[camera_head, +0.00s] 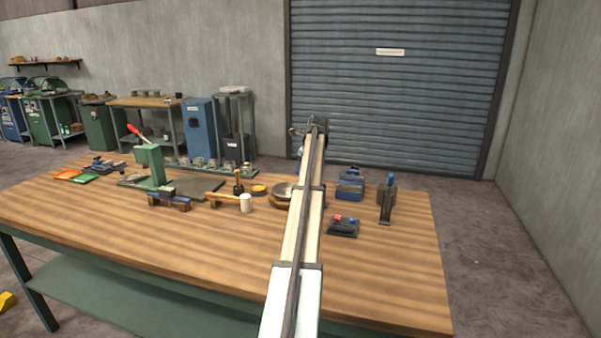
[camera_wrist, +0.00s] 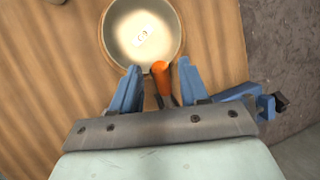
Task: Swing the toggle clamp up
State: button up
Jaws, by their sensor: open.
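In the wrist view, the orange handle (camera_wrist: 160,76) of what looks like the toggle clamp shows between the two blue fingers of my gripper (camera_wrist: 158,67). My gripper is open, with a finger on each side of the handle. I cannot tell whether either finger touches it. The handle's tip lies at the near rim of a pale metal bowl (camera_wrist: 143,15). The rest of the clamp is mostly hidden by my gripper. In the head view, my arm hides my gripper and the clamp; part of the bowl (camera_head: 283,189) shows left of my arm.
In the wrist view, a blue fixture (camera_wrist: 245,92) sits close right of my gripper. A mallet (camera_head: 230,199) lies left. The bench front is clear.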

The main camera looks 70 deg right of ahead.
jog(key=shift+x, duration=1.5)
grip_shut()
